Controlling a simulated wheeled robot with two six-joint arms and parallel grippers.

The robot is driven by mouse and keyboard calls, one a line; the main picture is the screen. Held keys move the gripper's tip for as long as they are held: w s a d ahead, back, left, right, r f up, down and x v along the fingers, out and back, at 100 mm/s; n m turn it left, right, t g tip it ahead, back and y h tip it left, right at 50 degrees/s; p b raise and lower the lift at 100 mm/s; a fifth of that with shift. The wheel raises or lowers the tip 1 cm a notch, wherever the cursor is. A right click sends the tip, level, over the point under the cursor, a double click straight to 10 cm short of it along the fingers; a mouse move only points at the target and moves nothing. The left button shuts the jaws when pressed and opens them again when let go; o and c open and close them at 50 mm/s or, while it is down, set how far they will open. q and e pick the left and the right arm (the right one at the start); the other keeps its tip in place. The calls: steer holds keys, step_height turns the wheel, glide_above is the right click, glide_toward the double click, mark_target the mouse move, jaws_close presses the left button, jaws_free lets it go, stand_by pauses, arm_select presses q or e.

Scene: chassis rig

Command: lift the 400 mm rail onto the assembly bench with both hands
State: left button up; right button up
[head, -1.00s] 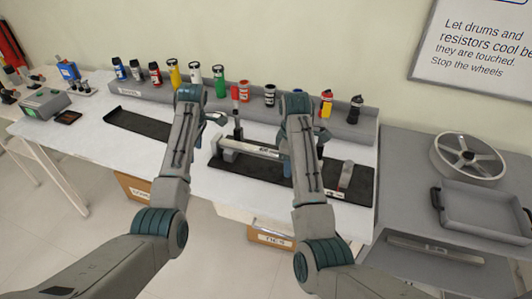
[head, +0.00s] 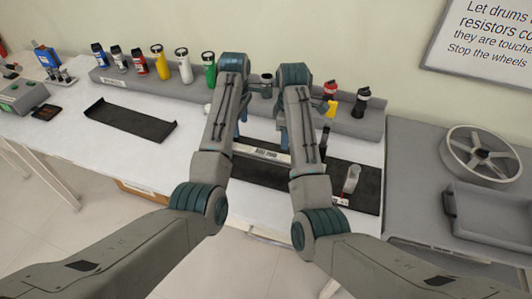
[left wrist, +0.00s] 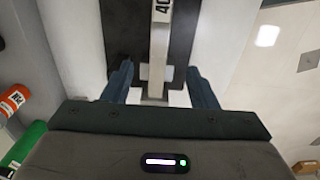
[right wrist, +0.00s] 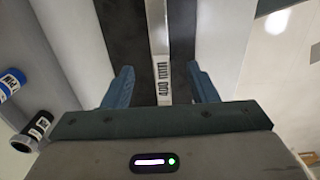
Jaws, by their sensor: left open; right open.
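The 400 mm rail (head: 262,152) is a pale bar with a dark "400 mm" label. It lies over a dark mat (head: 366,190) on the white table (head: 90,160). My left gripper (left wrist: 161,88) is open, with the rail (left wrist: 160,40) running between its blue fingers near a pale block. My right gripper (right wrist: 162,87) is open, with the rail (right wrist: 158,35) and its label between its fingers. Neither gripper is shut on the rail. In the head view my arms hide part of the rail and most of both grippers.
Several coloured bottles, including a green one (head: 209,68), stand on a grey ledge behind. An empty dark tray (head: 130,120) lies left. A grey surface at right holds a spoked wheel (head: 482,155) and a grey tray (head: 490,215). A pale upright part (head: 351,179) stands on the mat.

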mark_target(266, 156)
arm_select(q)
step_height(266, 156, down, 10)
steer(key=shift+r, duration=0.25)
arm_select(e)
step_height(266, 156, down, 9)
steer(key=shift+f, duration=0.2)
arm_select(q)
steer(key=shift+w+f, duration=0.1)
steer(key=shift+f, duration=0.7)
arm_select(e)
steer(key=shift+w+f, duration=0.1)
steer(key=shift+f, duration=0.7)
arm_select(q)
steer(key=shift+r, duration=0.1)
jaws_close()
arm_select(e)
jaws_close()
steer(key=shift+r, duration=0.1)
